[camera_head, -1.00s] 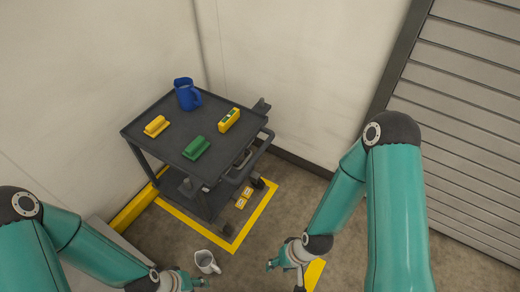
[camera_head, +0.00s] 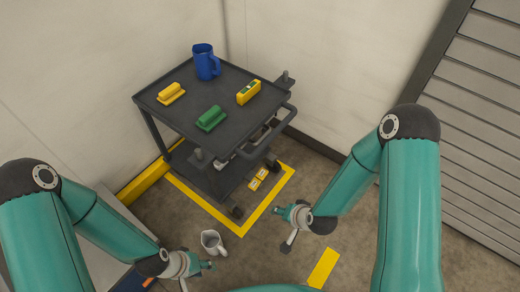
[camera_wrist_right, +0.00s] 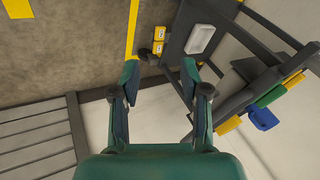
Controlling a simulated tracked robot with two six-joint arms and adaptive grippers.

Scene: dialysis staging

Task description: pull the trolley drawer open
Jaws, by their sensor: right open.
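The dark grey trolley (camera_head: 165,113) stands in the corner of the room, with a push handle (camera_head: 285,130) on its right side. I cannot clearly make out the drawer front under its top. My right gripper (camera_head: 283,213) is to the right of and below the trolley, apart from it. In the right wrist view my right gripper (camera_wrist_right: 160,70) is open and empty, and the trolley (camera_wrist_right: 175,40) shows beyond it to the right. My left gripper (camera_head: 207,266) is in front of the trolley, near the floor jug; whether its fingers are open is too small to tell.
On the trolley top are a blue jug (camera_head: 206,62), a yellow block (camera_head: 171,93), a green block (camera_head: 211,118) and a yellow level-like bar (camera_head: 248,92). A white jug (camera_head: 212,242) is below the trolley in the picture. Yellow tape (camera_head: 268,208) marks the floor around the trolley.

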